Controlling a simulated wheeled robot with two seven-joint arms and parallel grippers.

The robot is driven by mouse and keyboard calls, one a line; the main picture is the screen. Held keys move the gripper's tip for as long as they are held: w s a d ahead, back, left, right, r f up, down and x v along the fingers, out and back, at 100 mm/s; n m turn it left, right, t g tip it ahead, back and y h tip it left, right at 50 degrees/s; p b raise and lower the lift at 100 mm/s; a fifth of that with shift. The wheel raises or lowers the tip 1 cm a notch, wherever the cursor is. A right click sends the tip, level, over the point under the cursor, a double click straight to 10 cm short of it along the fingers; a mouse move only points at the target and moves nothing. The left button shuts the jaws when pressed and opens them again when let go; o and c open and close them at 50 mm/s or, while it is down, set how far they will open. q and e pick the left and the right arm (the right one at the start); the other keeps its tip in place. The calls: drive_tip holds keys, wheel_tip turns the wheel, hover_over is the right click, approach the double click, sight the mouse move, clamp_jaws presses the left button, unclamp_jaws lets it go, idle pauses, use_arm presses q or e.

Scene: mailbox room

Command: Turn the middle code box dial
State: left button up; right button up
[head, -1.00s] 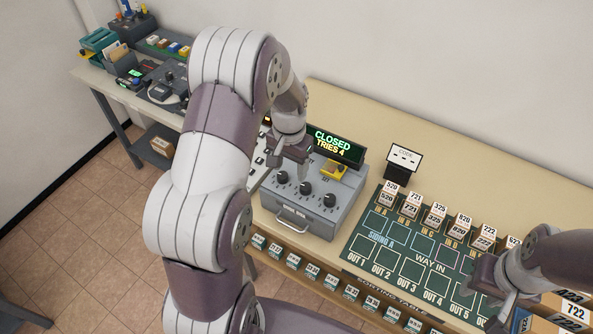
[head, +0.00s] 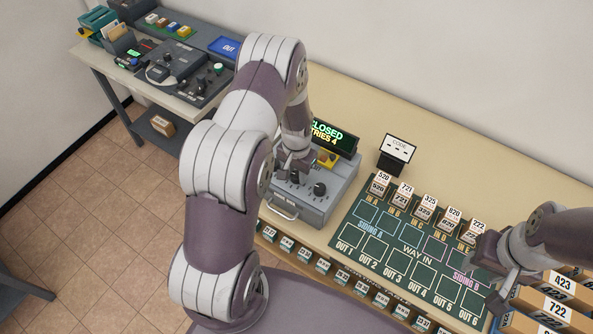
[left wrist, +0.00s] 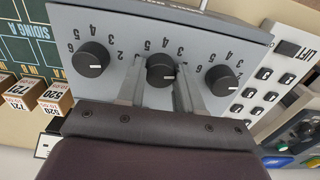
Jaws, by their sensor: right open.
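The grey code box (head: 312,212) stands on the table with three black dials in a row. The right dial (head: 320,189) is clear in the head view, and my left gripper (head: 295,170) partly covers the others. In the left wrist view, the middle dial (left wrist: 160,71) sits between the two fingers of my left gripper, with narrow gaps beside it. The outer dials show at the left (left wrist: 91,59) and the right (left wrist: 221,80). Numbers ring each dial. The display (head: 330,138) reads CLOSED, TRIES 4. My right gripper (head: 492,290) is open at the right.
A code card (head: 398,148) stands behind the box. The green sorting board (head: 405,250), with several numbered blocks along its back, lies right of the box. A side table (head: 190,95) with controls is at the back left.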

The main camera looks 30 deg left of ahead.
use_arm(q)
drive_tip(key=shift+s, duration=0.1)
drive_tip(key=shift+c, duration=0.9)
drive_tip(key=n+b, duration=0.1)
drive_tip(key=n, duration=0.2)
drive_tip(key=shift+n, duration=0.3)
drive_tip(key=shift+n+b, duration=0.55)
drive_tip(key=shift+n, duration=1.65)
drive_tip(key=o, duration=1)
drive_tip(key=shift+o, duration=0.2)
